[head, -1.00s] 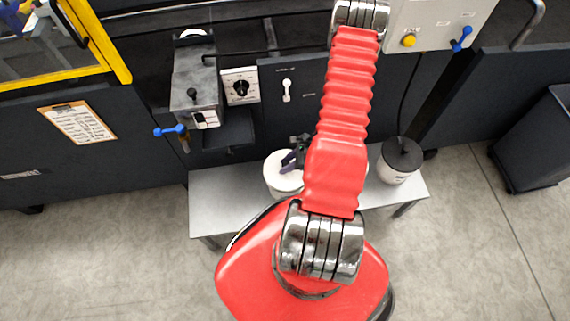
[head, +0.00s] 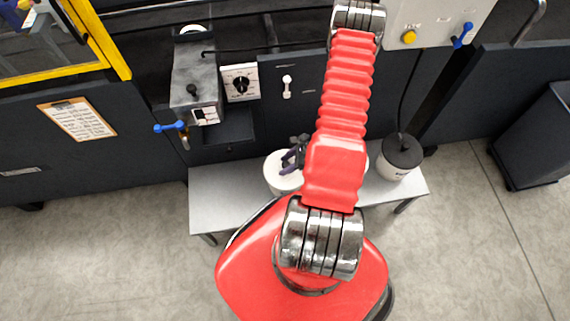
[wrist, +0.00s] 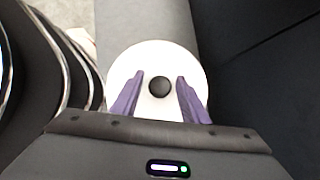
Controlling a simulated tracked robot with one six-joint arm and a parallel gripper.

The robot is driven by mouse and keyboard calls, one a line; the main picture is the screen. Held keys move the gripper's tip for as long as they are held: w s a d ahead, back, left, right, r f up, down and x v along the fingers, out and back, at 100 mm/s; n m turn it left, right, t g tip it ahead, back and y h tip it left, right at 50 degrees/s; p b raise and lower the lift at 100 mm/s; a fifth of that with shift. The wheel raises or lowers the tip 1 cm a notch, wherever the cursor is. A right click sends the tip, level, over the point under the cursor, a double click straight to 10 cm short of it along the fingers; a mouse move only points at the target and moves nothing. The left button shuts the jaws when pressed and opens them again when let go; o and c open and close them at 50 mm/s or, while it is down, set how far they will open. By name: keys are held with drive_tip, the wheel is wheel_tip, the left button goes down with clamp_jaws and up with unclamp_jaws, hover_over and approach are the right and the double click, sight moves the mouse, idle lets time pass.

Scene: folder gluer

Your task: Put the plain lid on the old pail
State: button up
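A round white lid (wrist: 146,58) with a black knob (wrist: 159,88) lies below my gripper in the wrist view. My gripper (wrist: 159,79) is open, with its purple fingers on either side of the knob and a gap to each side. I cannot tell which pail is the old one.
The grey bench (head: 222,205) stands before the dark machine; its left end is bare. Something white shows just right of my arm, mostly hidden. A grey box unit (head: 195,85) and blue-handled valve (head: 171,127) jut out behind the bench. A dark bin (head: 535,140) stands far right.

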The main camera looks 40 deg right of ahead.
drive_tip(key=shift+o, duration=0.6)
drive_tip(key=shift+r, duration=0.1)
drive_tip(key=v, duration=1.3)
drive_tip(key=shift+s+r, duration=0.15)
drive_tip(key=shift+r, duration=0.1)
idle(0.4)
